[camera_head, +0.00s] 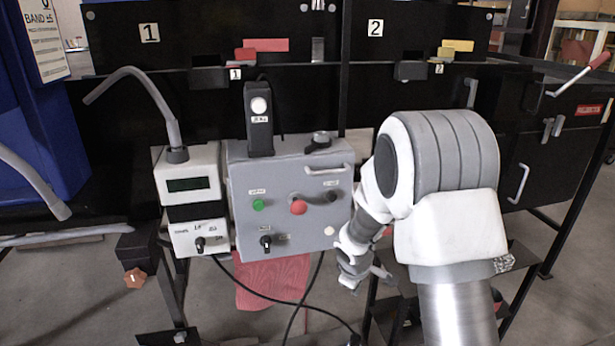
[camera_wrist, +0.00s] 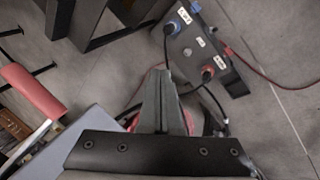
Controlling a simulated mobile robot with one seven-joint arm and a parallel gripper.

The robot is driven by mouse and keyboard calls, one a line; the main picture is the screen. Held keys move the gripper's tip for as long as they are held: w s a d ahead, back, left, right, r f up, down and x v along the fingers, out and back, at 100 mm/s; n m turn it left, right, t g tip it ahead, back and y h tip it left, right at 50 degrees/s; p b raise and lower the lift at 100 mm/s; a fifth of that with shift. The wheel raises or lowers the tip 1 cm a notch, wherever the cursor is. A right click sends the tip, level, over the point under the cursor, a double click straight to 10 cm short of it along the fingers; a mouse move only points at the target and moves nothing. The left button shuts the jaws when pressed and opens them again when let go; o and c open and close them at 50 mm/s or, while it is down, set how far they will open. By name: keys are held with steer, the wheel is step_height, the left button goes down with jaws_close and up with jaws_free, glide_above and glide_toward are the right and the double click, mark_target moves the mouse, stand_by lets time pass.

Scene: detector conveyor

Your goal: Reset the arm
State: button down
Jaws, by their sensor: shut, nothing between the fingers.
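My gripper (camera_wrist: 161,76) shows in the wrist view with its two dark fingers together and nothing between them. It points down over the grey floor. In the head view my arm is folded at the right, with the wrist low beside the right edge of the grey control box (camera_head: 285,215). The fingertips are hard to make out there.
The control box has a green button (camera_head: 258,205), a red button (camera_head: 298,207) and knobs. A white meter unit (camera_head: 187,180) stands left of it. A red cloth (camera_head: 272,283) hangs below. A small box with cables (camera_wrist: 197,50) lies beyond my fingers.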

steer(key=s+d+r+m, duration=0.25)
steer(key=s+r, duration=0.35)
steer(key=r, duration=0.4)
steer(key=s+d+r+m, duration=0.1)
steer(key=s+r+m, duration=0.3)
steer(key=r, duration=0.5)
steer(key=s+a+r+m+t+y+p, duration=0.15)
steer(key=s+r, duration=0.25)
steer(key=s, duration=0.6)
steer(key=s+r+m, duration=0.3)
steer(key=s+r, duration=0.1)
steer(key=s, duration=0.5)
step_height(320, 180, up, 20)
steer(key=p, duration=2)
steer(key=shift+r, duration=0.2)
